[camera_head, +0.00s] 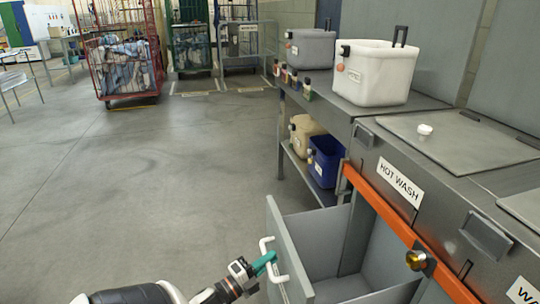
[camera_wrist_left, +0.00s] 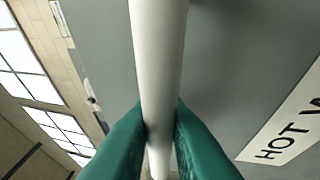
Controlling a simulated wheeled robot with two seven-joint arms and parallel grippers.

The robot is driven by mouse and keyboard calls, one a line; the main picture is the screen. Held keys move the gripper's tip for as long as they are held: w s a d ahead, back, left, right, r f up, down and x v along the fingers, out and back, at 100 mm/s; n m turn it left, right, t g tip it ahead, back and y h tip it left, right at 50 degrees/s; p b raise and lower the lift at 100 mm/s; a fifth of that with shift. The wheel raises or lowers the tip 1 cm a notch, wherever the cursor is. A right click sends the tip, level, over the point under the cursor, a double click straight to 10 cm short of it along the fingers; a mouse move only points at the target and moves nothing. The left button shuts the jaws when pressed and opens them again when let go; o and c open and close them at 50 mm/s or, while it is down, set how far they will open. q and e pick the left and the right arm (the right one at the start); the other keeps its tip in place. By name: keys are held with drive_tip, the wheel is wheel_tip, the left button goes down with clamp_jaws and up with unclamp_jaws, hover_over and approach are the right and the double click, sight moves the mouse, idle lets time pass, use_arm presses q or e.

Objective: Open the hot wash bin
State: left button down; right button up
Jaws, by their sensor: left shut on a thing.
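The hot wash bin (camera_head: 350,249) is a grey pull-out drawer under the steel counter, and it stands open with its empty inside showing. The HOT WASH label (camera_head: 400,184) is on the counter front above it. My left gripper (camera_head: 266,261) has green fingers and is shut on the white bar handle (camera_head: 277,270) on the drawer's front panel (camera_head: 288,250). In the left wrist view the green fingers (camera_wrist_left: 160,135) close on both sides of the white handle (camera_wrist_left: 157,60). The HOT label (camera_wrist_left: 290,130) shows at the right there. My right gripper is not in view.
An orange rail (camera_head: 400,230) with a brass knob (camera_head: 416,260) runs along the counter front. A white tub (camera_head: 375,75) stands on the counter. A blue tub (camera_head: 325,163) sits on the shelf beyond the drawer. A red cage cart (camera_head: 122,60) stands far back. The floor to the left is clear.

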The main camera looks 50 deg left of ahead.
use_arm(q)
drive_tip(key=c, duration=1.4)
unclamp_jaws()
